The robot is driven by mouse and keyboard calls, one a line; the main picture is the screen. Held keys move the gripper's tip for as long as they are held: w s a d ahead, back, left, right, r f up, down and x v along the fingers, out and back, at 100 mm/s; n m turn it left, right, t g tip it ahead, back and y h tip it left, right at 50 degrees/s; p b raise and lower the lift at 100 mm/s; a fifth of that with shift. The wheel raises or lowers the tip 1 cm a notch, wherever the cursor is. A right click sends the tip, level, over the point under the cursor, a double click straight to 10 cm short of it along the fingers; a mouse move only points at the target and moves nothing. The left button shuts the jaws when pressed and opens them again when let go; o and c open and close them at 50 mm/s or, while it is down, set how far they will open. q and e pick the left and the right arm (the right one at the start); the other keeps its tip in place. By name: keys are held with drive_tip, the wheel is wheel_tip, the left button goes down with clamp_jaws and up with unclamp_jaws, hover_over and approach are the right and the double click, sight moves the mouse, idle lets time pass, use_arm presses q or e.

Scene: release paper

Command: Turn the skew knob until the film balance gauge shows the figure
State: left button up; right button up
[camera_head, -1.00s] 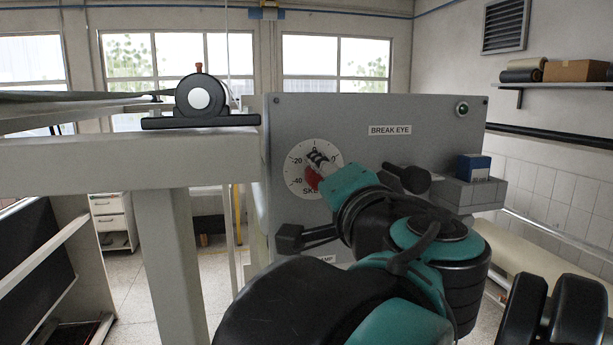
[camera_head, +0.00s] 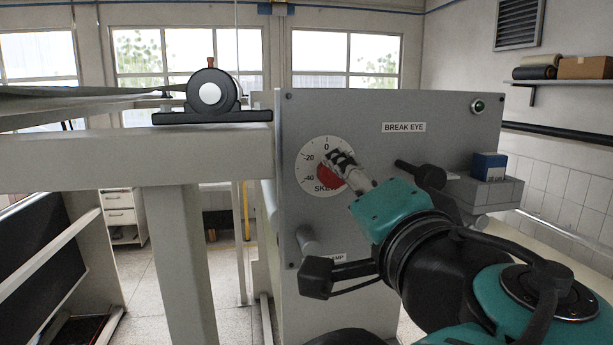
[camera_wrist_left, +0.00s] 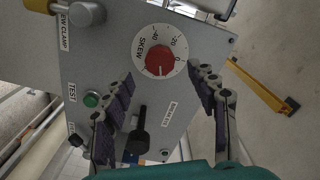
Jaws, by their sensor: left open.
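The red skew knob (camera_head: 329,179) sits on a white dial (camera_head: 308,180) on the grey panel, partly covered by my fingers in the head view. The left wrist view shows the knob (camera_wrist_left: 160,59) clear, with the scale around it. My left gripper (camera_head: 345,160) is in front of the dial. In the left wrist view its fingers (camera_wrist_left: 160,74) are spread wide, one to each side of the knob, and hold nothing; contact with the knob is not visible. I cannot identify the film balance gauge or any reading. My right gripper is out of view.
A black lever (camera_wrist_left: 138,138) and green button (camera_wrist_left: 91,100) are on the panel near my fingers. A silver clamp knob (camera_wrist_left: 87,13) also sticks out. A blue box (camera_head: 488,166) rests on a right ledge. A round black housing (camera_head: 230,95) stands on the left beam.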

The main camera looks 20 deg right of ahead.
use_arm(q)
drive_tip(key=v, duration=0.4)
drive_tip(key=shift+s+a, duration=0.15)
drive_tip(key=shift+s, duration=0.2)
drive_tip(key=shift+w, duration=0.1)
drive_tip(key=w+a+f+n+g+y+b, duration=0.2)
drive_tip(key=w+a+f+b, duration=0.3)
drive_tip(key=f, duration=0.8)
drive_tip(key=w+a+f+n+g+y+b, duration=0.1)
drive_tip(key=w+a+f+g+y+b, duration=0.15)
drive_tip(key=a+f+b, duration=0.75)
drive_tip(key=w+a+f+n+g+y+b, duration=0.15)
drive_tip(key=w+a+f, duration=0.3)
drive_tip(key=f, duration=1.15)
drive_tip(key=s+a+f+n+g+b, duration=0.1)
drive_tip(key=a+f+b, duration=0.5)
drive_tip(key=f, duration=1.2)
drive_tip(key=s+a+f+n+g+h+b, duration=0.1)
drive_tip(key=a+f+n+b, duration=0.5)
drive_tip(key=f, duration=1.1)
drive_tip(key=s+a+f+n+g+h+b, duration=0.1)
drive_tip(key=a+f+b, duration=0.7)
drive_tip(key=f, duration=1)
drive_tip(key=s+n+g+b, duration=0.1)
drive_tip(key=s+n+b, duration=0.1)
drive_tip(key=s+b, duration=0.1)
drive_tip(key=shift+a+f+b, duration=0.15)
drive_tip(key=shift+f+b, duration=0.2)
drive_tip(key=shift+b, duration=0.3)
